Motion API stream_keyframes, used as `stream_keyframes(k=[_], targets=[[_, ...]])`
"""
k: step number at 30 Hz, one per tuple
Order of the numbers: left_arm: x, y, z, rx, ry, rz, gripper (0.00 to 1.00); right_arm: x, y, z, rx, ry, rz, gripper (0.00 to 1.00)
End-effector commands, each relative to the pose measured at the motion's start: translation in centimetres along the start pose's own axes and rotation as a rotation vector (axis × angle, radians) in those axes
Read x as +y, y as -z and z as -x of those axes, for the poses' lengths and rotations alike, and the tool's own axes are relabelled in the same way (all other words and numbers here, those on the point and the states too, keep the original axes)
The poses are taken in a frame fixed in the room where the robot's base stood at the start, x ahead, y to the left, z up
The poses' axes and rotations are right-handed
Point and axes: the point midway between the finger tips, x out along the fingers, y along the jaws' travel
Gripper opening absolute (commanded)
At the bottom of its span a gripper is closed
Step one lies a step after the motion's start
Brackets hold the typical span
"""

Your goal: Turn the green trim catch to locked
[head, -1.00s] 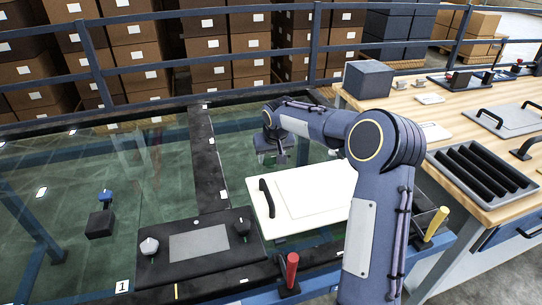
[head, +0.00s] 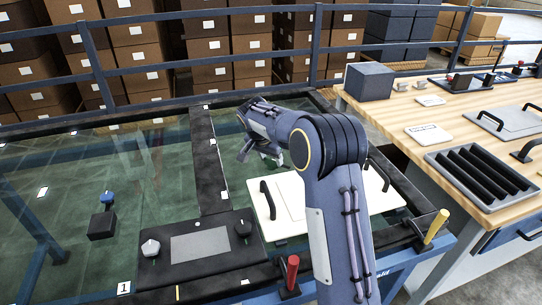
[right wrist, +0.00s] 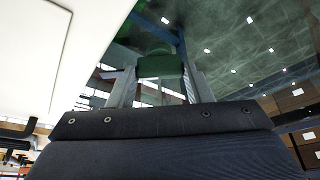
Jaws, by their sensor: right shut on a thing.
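The green trim catch (right wrist: 160,66) shows in the right wrist view between the two fingers of my right gripper (right wrist: 160,80), which is shut on it. My left gripper is not in view.
The white panel has black handles. Left of it is a black console (head: 160,268) with knobs and a grey screen. A red lever (head: 292,272) and a yellow lever (head: 436,226) stand at the front edge. A wooden bench (head: 455,125) is at right.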

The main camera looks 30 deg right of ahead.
Motion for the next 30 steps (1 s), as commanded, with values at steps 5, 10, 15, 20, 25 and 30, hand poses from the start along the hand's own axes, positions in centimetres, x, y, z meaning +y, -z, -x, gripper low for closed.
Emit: stream_keyframes(k=[5,10,15,20,25,30], targets=[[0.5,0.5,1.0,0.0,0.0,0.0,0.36,-0.2,0.0,0.2,-0.001,-0.067,-0.151,0.23],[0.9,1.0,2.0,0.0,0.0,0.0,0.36,-0.3,0.1,0.2,-0.001,-0.129,-0.299,0.23],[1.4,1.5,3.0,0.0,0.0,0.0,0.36,-0.3,0.1,0.2,-0.001,-0.185,-0.436,0.23],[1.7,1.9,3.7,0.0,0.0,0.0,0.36,-0.4,0.1,0.1,-0.002,-0.229,-0.542,0.23],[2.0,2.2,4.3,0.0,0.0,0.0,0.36,-0.4,0.1,0.0,-0.003,-0.262,-0.625,0.23],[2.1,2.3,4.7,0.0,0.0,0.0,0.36,-0.4,0.0,-0.1,-0.004,-0.283,-0.674,0.23]])
